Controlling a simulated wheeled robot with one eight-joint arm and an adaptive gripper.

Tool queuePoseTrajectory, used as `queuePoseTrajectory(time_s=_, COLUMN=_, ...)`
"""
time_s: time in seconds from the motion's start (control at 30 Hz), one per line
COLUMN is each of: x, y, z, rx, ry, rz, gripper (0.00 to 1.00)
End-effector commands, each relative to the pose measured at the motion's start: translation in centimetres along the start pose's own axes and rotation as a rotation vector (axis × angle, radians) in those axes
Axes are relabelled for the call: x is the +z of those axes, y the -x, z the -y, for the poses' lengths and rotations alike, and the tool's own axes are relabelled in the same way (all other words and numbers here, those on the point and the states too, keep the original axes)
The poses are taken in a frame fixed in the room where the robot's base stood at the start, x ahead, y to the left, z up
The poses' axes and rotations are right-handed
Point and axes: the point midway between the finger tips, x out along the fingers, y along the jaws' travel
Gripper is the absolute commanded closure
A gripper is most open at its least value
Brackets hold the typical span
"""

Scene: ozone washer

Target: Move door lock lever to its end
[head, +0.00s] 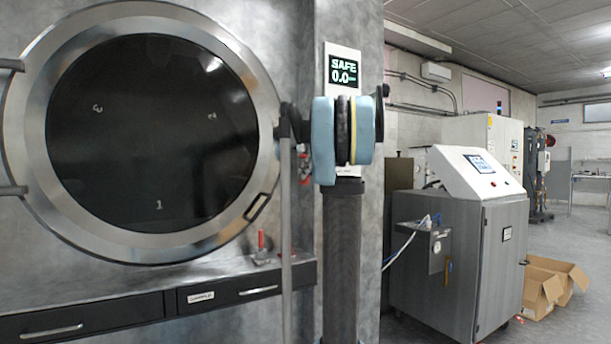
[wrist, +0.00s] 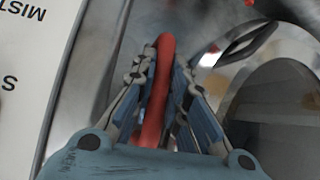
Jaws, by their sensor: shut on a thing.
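The red door lock lever (wrist: 160,85) runs up the middle of the wrist view, with its curved end at the top. My gripper (wrist: 159,72) is shut on it, one finger on each side. In the head view, small red parts (head: 304,168) show beside my blue arm, at the right of the round washer door (head: 150,125). My fingers are hidden there behind my arm. The door's dark glass sits flush in its steel ring, and the door looks closed.
A display reading SAFE (head: 343,70) is on the wall above my arm. A red-handled item (head: 262,245) stands on the ledge below the door, above the drawers (head: 230,291). A grey cabinet (head: 455,255) and cardboard boxes (head: 540,290) stand to the right, with open floor beyond.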

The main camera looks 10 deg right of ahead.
Motion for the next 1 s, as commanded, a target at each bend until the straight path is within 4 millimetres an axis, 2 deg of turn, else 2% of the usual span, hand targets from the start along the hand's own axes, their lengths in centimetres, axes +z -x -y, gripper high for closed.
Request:
queuePoseTrajectory(time_s=0.23, x=0.3, y=0.0, z=-0.2, rx=0.004, ry=0.002, rz=0.005, gripper=1.0)
queuePoseTrajectory(time_s=0.27, x=0.3, y=0.0, z=-0.2, rx=0.004, ry=0.002, rz=0.005, gripper=0.81)
queuePoseTrajectory(time_s=0.33, x=0.2, y=0.0, z=-0.2, rx=0.004, ry=0.001, rz=0.004, gripper=0.66)
queuePoseTrajectory(time_s=0.77, x=0.1, y=0.5, z=-0.2, rx=0.003, ry=-0.001, rz=0.001, gripper=0.65)
queuePoseTrajectory(time_s=0.87, x=0.1, y=1.5, z=-0.2, rx=0.004, ry=-0.002, rz=0.001, gripper=0.65)
queuePoseTrajectory(time_s=1.0, x=0.1, y=4.0, z=-0.2, rx=0.004, ry=-0.002, rz=0.002, gripper=0.65)
